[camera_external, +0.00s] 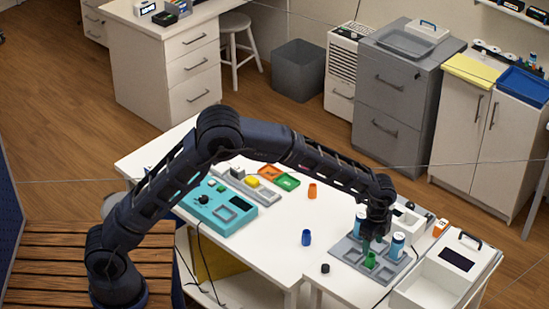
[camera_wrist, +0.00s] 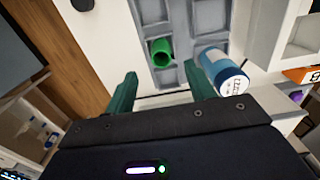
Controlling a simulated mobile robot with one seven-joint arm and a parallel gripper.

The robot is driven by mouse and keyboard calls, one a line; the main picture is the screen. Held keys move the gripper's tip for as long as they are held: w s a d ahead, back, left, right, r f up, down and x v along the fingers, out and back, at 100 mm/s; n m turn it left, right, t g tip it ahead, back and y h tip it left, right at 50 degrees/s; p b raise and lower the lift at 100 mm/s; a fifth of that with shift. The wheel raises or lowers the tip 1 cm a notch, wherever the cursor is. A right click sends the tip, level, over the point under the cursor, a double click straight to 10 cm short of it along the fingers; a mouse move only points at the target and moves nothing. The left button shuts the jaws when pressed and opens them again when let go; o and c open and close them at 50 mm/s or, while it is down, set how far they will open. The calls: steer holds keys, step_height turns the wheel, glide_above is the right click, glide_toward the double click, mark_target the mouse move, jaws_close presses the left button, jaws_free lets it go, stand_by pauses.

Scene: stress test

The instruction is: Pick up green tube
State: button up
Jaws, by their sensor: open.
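The green tube (camera_external: 370,260) stands in a compartment of the grey tray (camera_external: 345,247) on the white table. In the wrist view the green tube (camera_wrist: 160,52) shows its open round end, in a compartment of the grey tray (camera_wrist: 181,43). My gripper (camera_external: 372,243) is just above the tube in the external view. In the wrist view my gripper (camera_wrist: 162,88) has its two green fingers apart, with nothing between them; the tube is ahead of them. A blue-and-white bottle (camera_wrist: 222,72) stands right of the tube, close to the right finger.
Blue-and-white bottles (camera_external: 397,246) stand in the tray. A blue tube (camera_external: 306,237), an orange tube (camera_external: 312,191) and a black cap (camera_external: 325,268) stand on the table. A teal device (camera_external: 218,206) is at left. A white box (camera_external: 445,272) stands right of the tray.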

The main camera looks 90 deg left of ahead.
mark_target(375, 261)
steer(key=shift+f, duration=3.5)
steer(key=shift+c, duration=0.2)
steer(key=c, duration=1)
